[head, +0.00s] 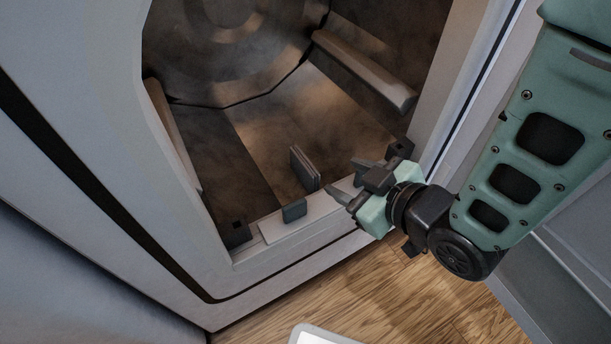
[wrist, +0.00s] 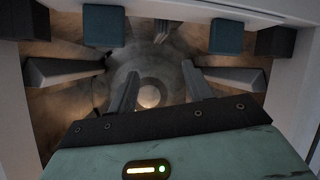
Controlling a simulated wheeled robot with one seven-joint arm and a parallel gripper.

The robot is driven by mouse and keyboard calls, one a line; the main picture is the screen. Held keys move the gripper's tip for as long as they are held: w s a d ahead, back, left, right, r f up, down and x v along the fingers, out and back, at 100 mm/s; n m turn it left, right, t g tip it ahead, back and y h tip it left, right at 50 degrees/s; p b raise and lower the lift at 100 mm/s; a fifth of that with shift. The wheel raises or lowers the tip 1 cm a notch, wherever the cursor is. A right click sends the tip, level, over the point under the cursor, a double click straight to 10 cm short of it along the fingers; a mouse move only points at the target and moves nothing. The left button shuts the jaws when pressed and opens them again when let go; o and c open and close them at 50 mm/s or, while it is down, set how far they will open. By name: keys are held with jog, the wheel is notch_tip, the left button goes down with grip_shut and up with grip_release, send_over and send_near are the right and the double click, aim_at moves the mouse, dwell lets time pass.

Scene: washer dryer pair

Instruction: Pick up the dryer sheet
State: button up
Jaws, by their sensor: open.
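I cannot pick out a dryer sheet for certain in either view. My gripper (head: 347,182) is at the front lip of the open machine, its fingers pointing left and inward across the opening. In the wrist view my gripper (wrist: 160,75) has its two fingers apart with nothing seen between them, and the drum's round back shows beyond. A thin grey upright slab (head: 304,168) stands in the bottom of the drum (head: 262,145), left of my fingertips and apart from them; whether it is part of the drum is unclear.
A small dark teal block (head: 294,210) sits on the front lip, left of my gripper. Two teal blocks (wrist: 104,25) (wrist: 226,36) show in the wrist view. Dark blocks (head: 236,233) stand at the lip's corners. Drum fins (head: 365,68) jut inward. The wooden floor (head: 400,300) lies below.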

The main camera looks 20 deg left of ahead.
jog(key=shift+f+b, duration=0.3)
jog(key=shift+b, duration=0.2)
jog(key=b, duration=0.3)
send_near(306, 163)
jog(key=shift+x, duration=1.2)
jog(key=b+x, duration=0.4)
jog(key=x, duration=0.1)
jog(key=shift+f, duration=0.2)
jog(key=shift+w+a, duration=0.35)
jog(key=shift+a, duration=0.15)
grip_shut()
